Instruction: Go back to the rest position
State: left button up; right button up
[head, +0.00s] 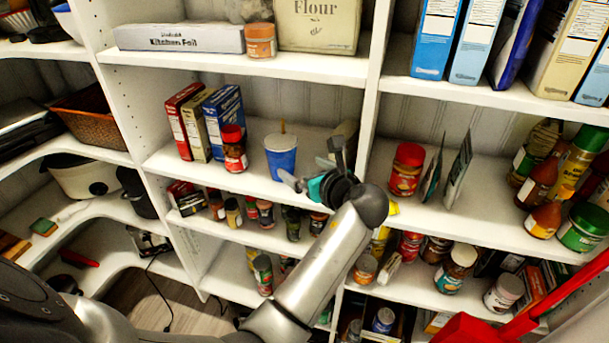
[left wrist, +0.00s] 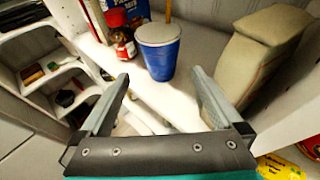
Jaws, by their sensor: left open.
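My left gripper (head: 311,163) is open at the front of the middle shelf, right of a blue cup. The left wrist view shows its two fingers (left wrist: 158,76) spread apart with nothing held between them. The blue cup (head: 281,160) has a pale lid and a straw and stands upright on the shelf. It also shows in the left wrist view (left wrist: 158,55), beyond the fingertips and apart from them. My left arm reaches up from the bottom of the head view. My right gripper is not in view.
A red-lidded jar (head: 234,148) and several boxes (head: 224,121) stand left of the cup. A peanut-butter-like jar (head: 407,170) stands across the white upright (head: 371,90). A beige object (left wrist: 255,60) stands right of the cup. Lower shelves hold many jars. A red object (head: 470,328) is at lower right.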

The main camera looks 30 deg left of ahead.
pick_arm(q)
jog(key=s+d+f+n+g+h, duration=0.1)
jog(key=s+d+f+n+h, duration=0.15)
jog(key=s+f+n, duration=0.4)
jog(key=s+d+f+n+g+h, duration=0.1)
jog(key=s+f+n+h, duration=0.35)
jog(key=s+f, duration=0.2)
jog(key=s+d+f+n+g+h, duration=0.1)
jog(key=s+d+n+h, duration=0.1)
jog(key=s+d+n, duration=0.35)
jog(key=s+d+n+g+h, duration=0.1)
jog(key=s+d+n+h, duration=0.2)
jog(key=s+n, duration=0.5)
jog(key=s+f+m+g+b, duration=0.3)
jog(key=f+b, duration=0.9)
jog(key=f, duration=2.2)
jog(key=s+a+f+b, duration=0.1)
jog(key=s+f+b, duration=0.5)
jog(key=f, duration=0.6)
jog(key=s+a+f+b, duration=0.1)
jog(key=s+f+b, duration=0.5)
jog(key=s+f, duration=0.3)
notch_tip(320, 180, down, 5)
jog(key=shift+s+a+r+n, duration=0.2)
jog(key=shift+s+a+n, duration=0.15)
jog(key=shift+s+a, duration=0.05)
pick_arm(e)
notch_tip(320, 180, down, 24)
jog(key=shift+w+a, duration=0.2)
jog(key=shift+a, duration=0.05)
